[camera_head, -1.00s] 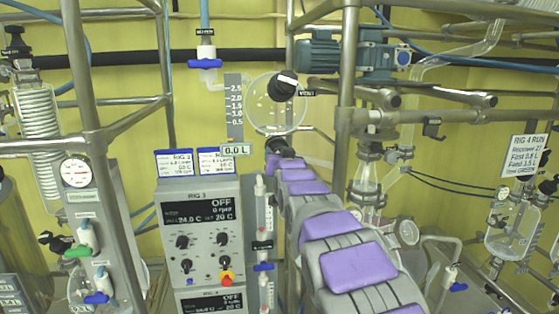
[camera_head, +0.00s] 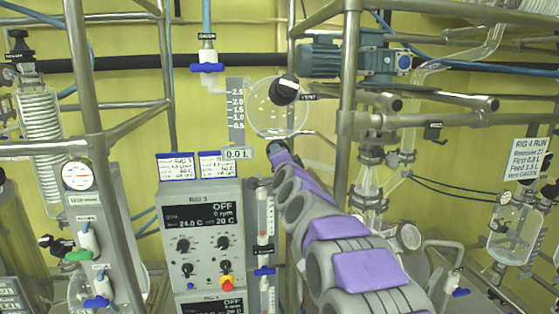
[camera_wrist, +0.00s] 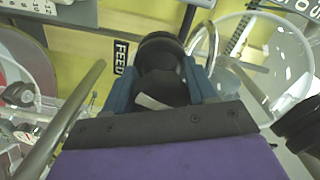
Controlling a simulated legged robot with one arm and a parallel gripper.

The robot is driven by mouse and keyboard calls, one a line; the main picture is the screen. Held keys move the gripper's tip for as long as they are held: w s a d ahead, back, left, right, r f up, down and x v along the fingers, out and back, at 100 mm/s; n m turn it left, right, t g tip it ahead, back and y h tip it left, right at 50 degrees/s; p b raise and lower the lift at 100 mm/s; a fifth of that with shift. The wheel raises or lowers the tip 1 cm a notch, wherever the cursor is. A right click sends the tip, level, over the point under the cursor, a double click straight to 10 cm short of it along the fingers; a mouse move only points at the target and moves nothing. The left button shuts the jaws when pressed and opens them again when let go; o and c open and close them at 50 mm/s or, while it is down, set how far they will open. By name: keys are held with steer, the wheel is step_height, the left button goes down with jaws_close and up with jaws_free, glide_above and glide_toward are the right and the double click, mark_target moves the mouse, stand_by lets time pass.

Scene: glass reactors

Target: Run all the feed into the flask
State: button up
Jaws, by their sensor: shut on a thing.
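My gripper (camera_head: 277,148) reaches to just below a round glass vessel (camera_head: 268,118) in the head view. In the wrist view my gripper (camera_wrist: 165,78) has its blue fingers on both sides of a black knob (camera_wrist: 158,52) and is shut on it. A FEED label (camera_wrist: 121,57) is beside the knob. A pale mark shows slantwise on the dark part between the fingers. The vessel looks empty, with a scale (camera_head: 236,108) beside it and a readout (camera_head: 237,154) of 0.0 L. My arm hides what lies below the knob.
A black VENT knob (camera_head: 285,90) sits on the vessel's upper right, close to my gripper. A blue-handled valve (camera_head: 207,67) is at upper left. The RIG 3 control box (camera_head: 203,230) reads OFF. Steel frame posts (camera_head: 347,110) stand on both sides of my arm.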

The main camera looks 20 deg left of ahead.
steer(key=m, duration=0.4)
steer(key=shift+a+f+m, duration=0.15)
steer(key=shift+f+m, duration=0.15)
steer(key=shift+f, duration=0.1)
steer(key=m, duration=0.3)
steer(key=shift+r+m, duration=0.1)
steer(key=shift+m, duration=0.2)
steer(key=shift+c, duration=0.2)
steer(key=m, duration=0.4)
steer(key=shift+r, duration=0.15)
steer(key=shift+w+d+r+m+p, duration=0.1)
steer(key=shift+m+p, duration=0.1)
steer(key=shift+m, duration=0.8)
steer(key=shift+d+r+m+p, duration=0.1)
steer(key=shift+m+p, duration=0.05)
steer(key=shift+m, duration=0.85)
steer(key=shift+r+m, duration=0.1)
steer(key=shift+m, duration=0.2)
steer(key=o, duration=1)
steer(key=shift+a, duration=0.25)
steer(key=shift+d, duration=0.15)
